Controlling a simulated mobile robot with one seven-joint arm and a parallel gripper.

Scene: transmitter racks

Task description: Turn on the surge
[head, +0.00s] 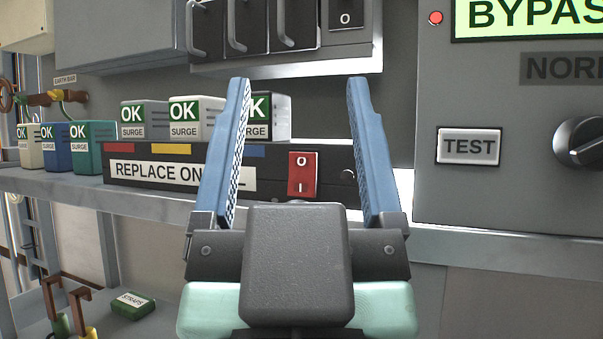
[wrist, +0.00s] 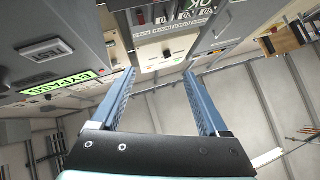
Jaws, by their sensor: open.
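A long black surge unit (head: 130,186) lies on the grey shelf, with a white label reading "REPLACE ON..." that is partly hidden by my gripper. At its right end is a red rocker switch (head: 302,174) marked O at the top and I at the bottom. Several surge modules with green OK labels stand on and beside the unit, such as the white module (head: 195,118) on top. My gripper (head: 300,95) is open and empty, and the switch shows between its blue fingers in the head view. It also shows in the wrist view (wrist: 158,85). I cannot tell the gap to the switch.
A grey cabinet with a TEST button (head: 468,146), a dark knob (head: 581,141) and a lit BYPASS sign (head: 530,14) stands at the right. A handled breaker panel (head: 290,62) overhangs the unit. The shelf edge (head: 440,244) runs below.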

